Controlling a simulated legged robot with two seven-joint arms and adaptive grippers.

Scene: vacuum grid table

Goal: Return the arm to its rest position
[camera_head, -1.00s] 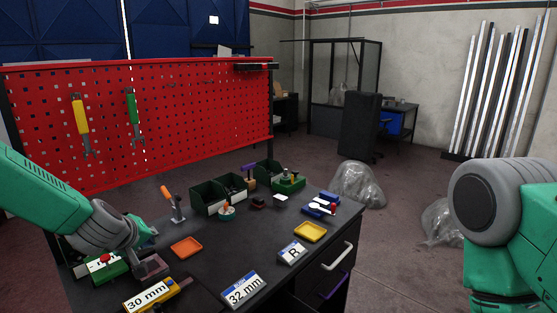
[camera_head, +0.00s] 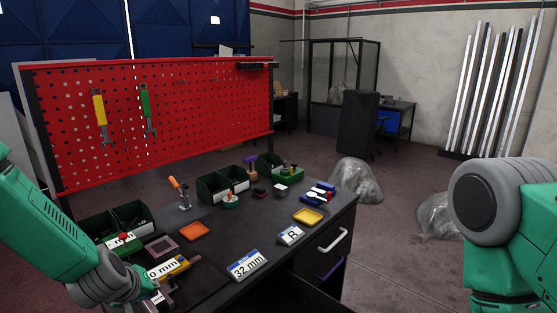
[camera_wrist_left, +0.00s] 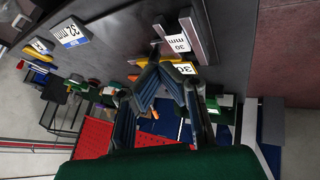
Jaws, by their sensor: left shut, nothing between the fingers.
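My left arm (camera_head: 45,225) is green with a grey wrist and comes in from the left, over the near left corner of the dark table (camera_head: 215,265). My left gripper (camera_head: 155,296) is low at the near left edge of the table, partly hidden by its wrist. In the left wrist view its dark fingers (camera_wrist_left: 168,78) are together with nothing between them. My right arm shows only as a green and grey link at the right edge; its gripper is out of view.
A 30 mm label (camera_head: 163,269) is close by the left gripper. A 32 mm label (camera_head: 248,264), orange tray (camera_head: 194,231), yellow tray (camera_head: 308,216) and green bins (camera_head: 215,187) are on the table. A red pegboard (camera_head: 200,120) stands behind. An open drawer (camera_head: 320,290) juts out front right.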

